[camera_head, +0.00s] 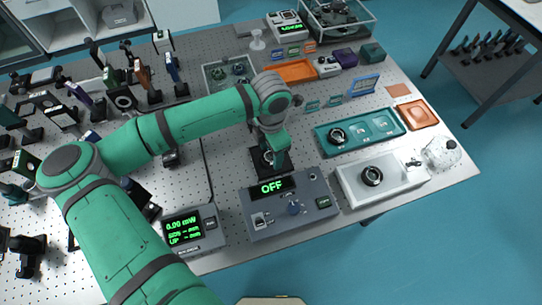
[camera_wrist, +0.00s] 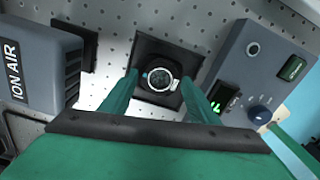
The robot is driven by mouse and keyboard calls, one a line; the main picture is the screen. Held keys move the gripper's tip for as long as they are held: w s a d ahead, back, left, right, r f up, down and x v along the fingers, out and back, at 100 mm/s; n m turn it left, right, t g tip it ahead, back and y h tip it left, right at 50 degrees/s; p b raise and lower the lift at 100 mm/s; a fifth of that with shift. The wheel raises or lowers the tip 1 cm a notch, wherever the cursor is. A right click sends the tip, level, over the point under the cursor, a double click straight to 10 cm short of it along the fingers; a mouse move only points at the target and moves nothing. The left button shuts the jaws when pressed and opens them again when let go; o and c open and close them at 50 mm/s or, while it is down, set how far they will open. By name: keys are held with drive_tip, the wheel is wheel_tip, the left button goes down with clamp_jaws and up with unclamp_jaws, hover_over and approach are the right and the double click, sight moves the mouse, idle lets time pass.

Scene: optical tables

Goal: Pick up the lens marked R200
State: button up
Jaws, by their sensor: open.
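A round lens in a dark mount with a bright ring (camera_wrist: 160,79) sits on a black square base (camera_wrist: 150,97) in the wrist view. No R200 mark can be read on it. My gripper (camera_wrist: 157,76) is open, with one green finger on each side of the lens; I cannot tell whether they touch it. In the head view my gripper (camera_head: 269,150) is low over the black base (camera_head: 284,167) and partly hides the lens. Other round dark-mounted pieces sit in the teal tray (camera_head: 386,139) and on the white block (camera_head: 352,190); their marks are unreadable.
A grey control box reading OFF (camera_head: 290,214) stands in front of the base. A power meter (camera_head: 188,232) is to its left. An ION AIR unit (camera_wrist: 40,62) is left in the wrist view. Many mounted optics crowd the table's left; orange trays (camera_head: 291,71) lie behind.

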drive_tip(key=shift+f, duration=0.25)
drive_tip(key=c, duration=0.8)
drive_tip(key=shift+c, duration=0.2)
drive_tip(key=shift+r, duration=0.1)
